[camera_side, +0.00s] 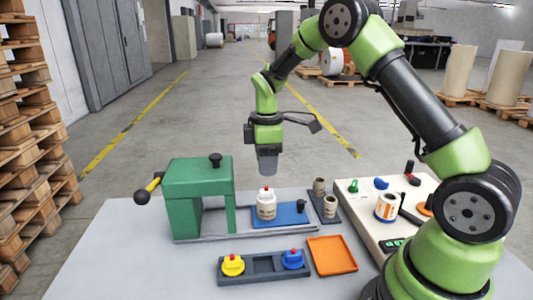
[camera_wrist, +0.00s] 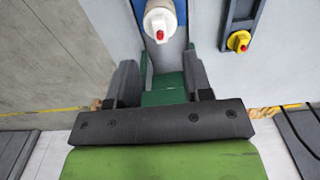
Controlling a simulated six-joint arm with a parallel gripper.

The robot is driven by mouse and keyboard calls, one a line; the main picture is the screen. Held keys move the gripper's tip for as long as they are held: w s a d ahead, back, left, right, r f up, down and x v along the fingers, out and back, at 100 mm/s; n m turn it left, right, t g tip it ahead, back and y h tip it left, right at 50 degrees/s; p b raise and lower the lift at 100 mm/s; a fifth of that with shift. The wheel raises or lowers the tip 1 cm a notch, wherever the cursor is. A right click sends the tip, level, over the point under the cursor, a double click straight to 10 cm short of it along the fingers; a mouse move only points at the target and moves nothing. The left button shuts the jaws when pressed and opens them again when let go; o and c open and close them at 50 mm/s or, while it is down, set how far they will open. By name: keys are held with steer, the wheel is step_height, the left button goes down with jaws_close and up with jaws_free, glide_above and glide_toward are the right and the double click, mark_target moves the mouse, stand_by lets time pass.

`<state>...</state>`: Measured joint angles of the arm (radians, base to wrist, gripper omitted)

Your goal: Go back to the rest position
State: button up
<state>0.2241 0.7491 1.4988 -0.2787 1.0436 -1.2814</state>
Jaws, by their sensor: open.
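My gripper (camera_side: 267,165) hangs in the air above the table, pointing down, over the area of the green press and the white bottle. In the wrist view my gripper (camera_wrist: 160,75) has its two dark fingers apart with nothing held between them. The white bottle with a red tip (camera_side: 266,206) stands upright on the blue plate (camera_side: 290,217), below and apart from the fingers. The bottle also shows in the wrist view (camera_wrist: 160,20), beyond the fingertips.
The green press (camera_side: 187,187) with a black-knobbed lever stands left. In front are a dark tray (camera_side: 263,264) with a yellow and a blue piece, and an orange tray (camera_side: 332,255). Small cylinders and a white machine (camera_side: 364,222) with a labelled roll (camera_side: 386,207) are right.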

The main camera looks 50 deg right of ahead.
steer(key=shift+r, duration=1.4)
steer(key=s+a+r+m+t, duration=0.4)
steer(key=s+a+r+m, duration=0.3)
steer(key=s+r, duration=0.45)
steer(key=s+a+r+m+t+y, duration=0.2)
steer(key=s+m, duration=0.4)
steer(key=s, duration=0.4)
steer(key=shift+a+t, duration=0.6)
steer(key=shift+a, duration=0.35)
